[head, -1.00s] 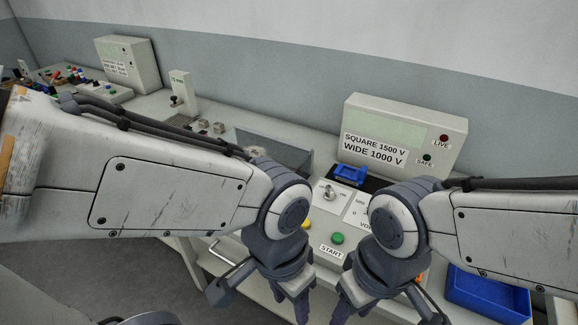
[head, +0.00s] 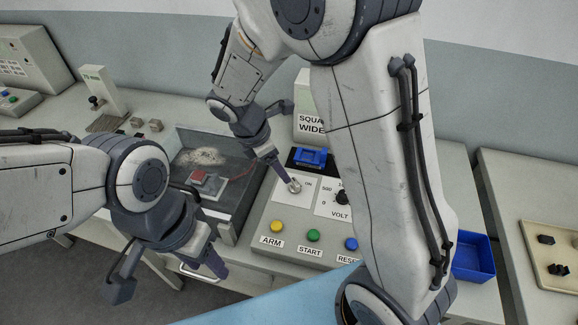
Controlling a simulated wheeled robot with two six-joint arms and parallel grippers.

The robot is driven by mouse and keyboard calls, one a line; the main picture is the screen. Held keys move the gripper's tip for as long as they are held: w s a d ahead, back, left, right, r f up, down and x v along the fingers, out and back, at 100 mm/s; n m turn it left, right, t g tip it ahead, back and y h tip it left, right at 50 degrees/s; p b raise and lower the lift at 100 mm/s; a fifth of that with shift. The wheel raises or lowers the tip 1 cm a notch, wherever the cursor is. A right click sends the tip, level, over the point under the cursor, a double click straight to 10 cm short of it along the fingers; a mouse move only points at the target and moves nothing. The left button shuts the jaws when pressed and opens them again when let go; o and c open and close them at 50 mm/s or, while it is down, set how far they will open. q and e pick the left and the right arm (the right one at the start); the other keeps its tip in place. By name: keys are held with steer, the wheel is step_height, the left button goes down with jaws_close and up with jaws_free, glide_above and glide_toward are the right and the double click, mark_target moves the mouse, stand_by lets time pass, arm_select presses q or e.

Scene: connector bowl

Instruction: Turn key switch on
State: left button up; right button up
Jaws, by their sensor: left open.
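The key switch (head: 295,187) is a small silver round switch on the sloped grey control panel, beside an "ON" label. My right gripper (head: 287,178) reaches down from above with its narrow fingertips at the switch, touching or very close to it. The fingers overlap from here, so I cannot tell whether they grip the key. The key's angle is too small to read. My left gripper (head: 213,262) is open and empty, low in front of the bench, to the left of the panel and apart from it.
The panel has a yellow ARM button (head: 277,227), a green START button (head: 313,235), a blue button (head: 351,243) and a black voltage knob (head: 341,197). My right arm hides much of the display box.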

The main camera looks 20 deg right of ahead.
mark_target(294, 182)
steer(key=shift+n, duration=0.4)
steer(key=x, duration=0.7)
steer(key=w+x, duration=0.1)
steer(key=x, duration=0.3)
steer(key=shift+d, duration=0.4)
jaws_close()
